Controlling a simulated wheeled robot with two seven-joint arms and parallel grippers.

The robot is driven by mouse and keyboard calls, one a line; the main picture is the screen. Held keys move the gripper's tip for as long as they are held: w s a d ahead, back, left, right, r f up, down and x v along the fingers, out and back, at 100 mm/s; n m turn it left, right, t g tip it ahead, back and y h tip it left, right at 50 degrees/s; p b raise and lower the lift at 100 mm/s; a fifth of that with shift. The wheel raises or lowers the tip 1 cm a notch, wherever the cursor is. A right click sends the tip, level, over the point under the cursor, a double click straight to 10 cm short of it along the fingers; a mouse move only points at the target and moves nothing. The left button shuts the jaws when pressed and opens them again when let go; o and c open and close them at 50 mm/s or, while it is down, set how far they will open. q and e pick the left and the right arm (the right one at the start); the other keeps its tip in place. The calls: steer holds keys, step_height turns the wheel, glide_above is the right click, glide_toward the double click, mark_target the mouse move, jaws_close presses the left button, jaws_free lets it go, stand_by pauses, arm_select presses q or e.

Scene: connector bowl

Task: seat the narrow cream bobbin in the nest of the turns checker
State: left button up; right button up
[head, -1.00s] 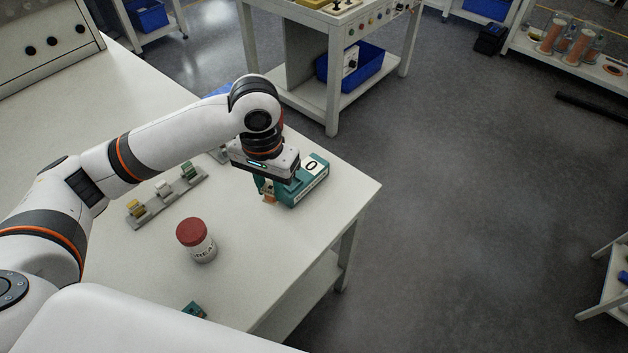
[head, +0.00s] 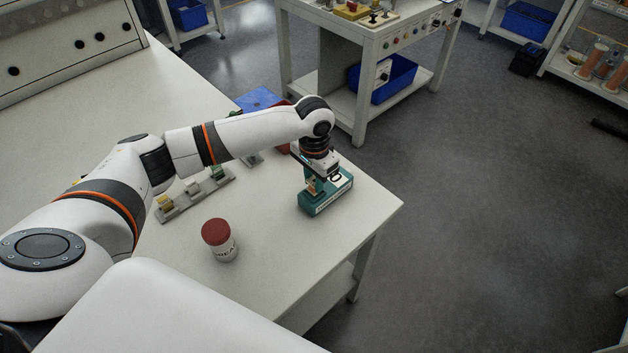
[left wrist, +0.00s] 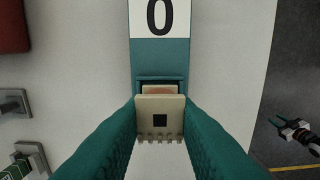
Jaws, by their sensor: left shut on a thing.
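The teal turns checker (head: 336,197) stands near the right edge of the bench, its white panel reading 0. It also shows in the left wrist view (left wrist: 160,50). My left gripper (head: 313,187) is at the checker's near left end, pointing down. In the left wrist view its teal fingers are shut on the narrow cream bobbin (left wrist: 160,104), which has a black square and a toothed lower edge. Coppery winding shows behind its top edge, by the checker's dark recess. The nest is mostly hidden, and I cannot tell whether the bobbin is fully down.
A grey rack (head: 190,203) with yellow, white and green pieces lies left of the checker. A jar with a red lid (head: 217,231) stands in front. A blue bin (head: 258,98) and a dark red box (head: 280,114) are behind my arm.

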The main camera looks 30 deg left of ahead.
mark_target(314, 181)
arm_select(q)
steer(key=shift+f, duration=0.7)
steer(key=shift+f, duration=0.1)
steer(key=o, duration=0.9)
steer(key=shift+o, duration=0.2)
step_height(314, 181, up, 12)
steer(key=b, duration=0.1)
steer(key=shift+r, duration=0.2)
steer(key=shift+f, duration=0.1)
